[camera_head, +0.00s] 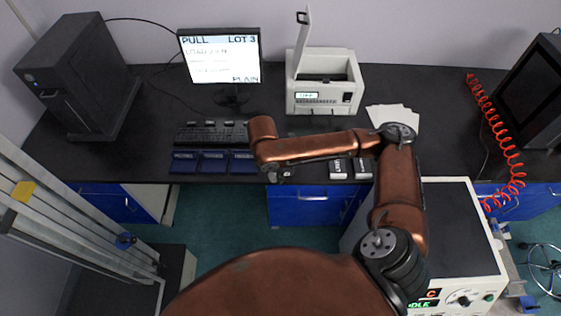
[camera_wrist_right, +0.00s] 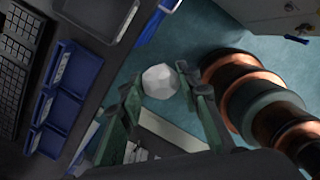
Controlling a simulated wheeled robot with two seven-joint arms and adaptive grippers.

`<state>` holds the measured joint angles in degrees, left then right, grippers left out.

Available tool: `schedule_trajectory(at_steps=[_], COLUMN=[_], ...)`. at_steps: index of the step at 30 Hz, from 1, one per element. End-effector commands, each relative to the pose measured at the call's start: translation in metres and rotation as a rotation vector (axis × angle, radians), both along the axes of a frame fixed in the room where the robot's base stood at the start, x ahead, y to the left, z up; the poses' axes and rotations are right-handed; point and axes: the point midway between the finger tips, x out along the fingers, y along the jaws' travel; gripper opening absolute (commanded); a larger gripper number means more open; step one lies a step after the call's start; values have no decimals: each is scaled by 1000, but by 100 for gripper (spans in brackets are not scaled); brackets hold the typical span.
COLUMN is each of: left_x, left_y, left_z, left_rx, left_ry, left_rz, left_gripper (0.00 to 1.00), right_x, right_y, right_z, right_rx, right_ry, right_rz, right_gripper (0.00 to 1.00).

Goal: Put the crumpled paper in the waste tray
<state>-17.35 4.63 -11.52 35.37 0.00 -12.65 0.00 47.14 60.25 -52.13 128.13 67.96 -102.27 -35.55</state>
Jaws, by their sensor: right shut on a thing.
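The crumpled paper (camera_wrist_right: 160,81) is a whitish faceted ball in the right wrist view. My right gripper (camera_wrist_right: 160,86) is shut on it, one finger on each side. In the head view my right gripper (camera_head: 279,174) hangs by the front edge of the bench, and the paper cannot be made out clearly there. A grey-rimmed dark tray (camera_wrist_right: 98,12) lies on the bench at the top left of the wrist view, apart from the paper; it looks like the waste tray, but I see no label. In the head view my forearm hides that area. My left gripper is not in view.
Several blue labelled trays (camera_head: 213,162) line the bench's front edge, with a keyboard (camera_head: 212,133) behind them. A monitor (camera_head: 220,57) and a white instrument (camera_head: 324,82) stand at the back. Small white-labelled blocks (camera_head: 339,169) sit right of the gripper. White sheets (camera_head: 393,117) lie further right.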

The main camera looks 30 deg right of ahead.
Motion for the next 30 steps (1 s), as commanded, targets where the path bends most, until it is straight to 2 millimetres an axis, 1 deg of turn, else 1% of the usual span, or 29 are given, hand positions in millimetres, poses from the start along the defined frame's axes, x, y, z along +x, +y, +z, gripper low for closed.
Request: schedule_trajectory(at_steps=[3, 9, 12, 15, 18, 20, 23, 26, 30], left_x=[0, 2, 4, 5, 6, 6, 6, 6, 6], left_y=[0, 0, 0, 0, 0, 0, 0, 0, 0], left_z=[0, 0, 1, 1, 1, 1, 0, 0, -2], left_rx=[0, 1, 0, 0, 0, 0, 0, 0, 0], left_ry=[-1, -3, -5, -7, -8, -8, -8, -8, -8], left_rz=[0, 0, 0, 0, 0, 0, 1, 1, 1], left_gripper=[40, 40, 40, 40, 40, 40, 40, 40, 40], right_x=[5, 14, 17, 19, 21, 23, 30, 46, 75], right_y=[-11, -27, -34, -38, -41, -43, -47, -56, -72], right_z=[-6, -15, -18, -20, -21, -22, -26, -35, -50], right_rx=[-1, 0, 0, 1, 0, 0, 1, 2, 2], right_ry=[2, 1, 1, 1, 0, 1, 2, 2, 1], right_rz=[253, 676, 850, 982, 1069, 1098, 1122, 1122, 1121], right_gripper=[18, 18, 18, 18, 18, 18, 18, 18, 18])
